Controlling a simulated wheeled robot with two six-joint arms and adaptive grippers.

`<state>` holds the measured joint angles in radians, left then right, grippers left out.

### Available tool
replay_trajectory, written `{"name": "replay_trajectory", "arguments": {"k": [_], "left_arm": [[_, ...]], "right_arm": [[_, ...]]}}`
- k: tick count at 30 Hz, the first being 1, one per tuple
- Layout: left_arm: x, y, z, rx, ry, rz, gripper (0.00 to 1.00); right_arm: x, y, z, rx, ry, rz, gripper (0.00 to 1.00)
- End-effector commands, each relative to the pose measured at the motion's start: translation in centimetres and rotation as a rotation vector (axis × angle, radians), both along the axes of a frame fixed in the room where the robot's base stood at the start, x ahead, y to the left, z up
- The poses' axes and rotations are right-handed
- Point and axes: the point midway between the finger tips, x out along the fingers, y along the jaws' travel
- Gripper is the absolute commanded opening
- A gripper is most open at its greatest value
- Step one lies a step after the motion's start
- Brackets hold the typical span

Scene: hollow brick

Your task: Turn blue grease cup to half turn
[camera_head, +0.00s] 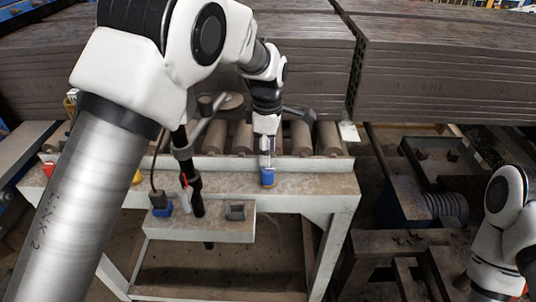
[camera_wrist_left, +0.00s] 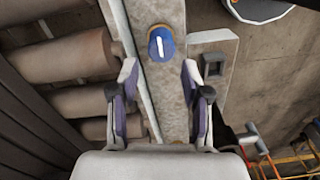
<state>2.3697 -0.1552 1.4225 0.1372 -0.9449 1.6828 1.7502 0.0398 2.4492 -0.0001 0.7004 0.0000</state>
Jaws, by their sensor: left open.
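The blue grease cup (camera_head: 267,178) stands at the front edge of the pale worn bench in the head view. In the left wrist view the cup (camera_wrist_left: 161,43) shows from above as a round blue cap with a white mark running nearly along the picture's vertical. My left gripper (camera_head: 267,157) points down just above the cup in the head view. In the left wrist view its two fingers (camera_wrist_left: 159,78) are spread apart with nothing between them, and the cup lies beyond their tips, roughly centred. My right arm shows at the right edge, but its gripper is out of view.
The bench rim (camera_head: 325,165) runs in front of several brown rollers (camera_head: 300,138). A lower shelf carries a small grey box (camera_head: 236,212) and a blue connector (camera_head: 161,209) beside a black post (camera_head: 196,190). Stacked grey bricks (camera_head: 440,60) fill the back.

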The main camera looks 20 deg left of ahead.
Motion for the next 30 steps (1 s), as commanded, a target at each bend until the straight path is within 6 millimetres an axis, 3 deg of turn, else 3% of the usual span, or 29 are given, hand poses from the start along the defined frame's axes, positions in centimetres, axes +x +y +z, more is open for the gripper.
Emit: {"name": "replay_trajectory", "arguments": {"k": [5, 15, 24, 26, 28, 30], "left_arm": [[-0.1, 0.0, -1.1, 0.001, 0.004, 0.0, 0.47], [-0.1, 0.0, -7.0, 0.0, 0.003, 0.0, 0.47], [-0.1, 0.0, -7.9, 0.0, 0.0, 0.0, 0.47], [-0.1, 0.0, -7.9, 0.0, 0.001, 0.0, 0.3], [-0.1, 0.0, -7.9, 0.0, 0.001, 0.0, 0.05], [-0.2, 0.0, -7.9, 0.0, 0.002, 0.0, 0.02]], "right_arm": [[0.0, 0.0, 0.4, 0.0, 0.001, 0.0, 0.4], [0.0, 0.0, 1.9, 0.0, 0.002, 0.0, 0.4], [0.0, 0.0, 1.8, 0.0, 0.001, 0.0, 0.4], [0.0, 0.0, 1.8, 0.0, 0.001, 0.0, 0.4], [0.0, 0.0, 1.8, 0.0, 0.002, 0.0, 0.4], [0.0, 0.0, 1.8, 0.0, 0.001, 0.0, 0.4]]}}
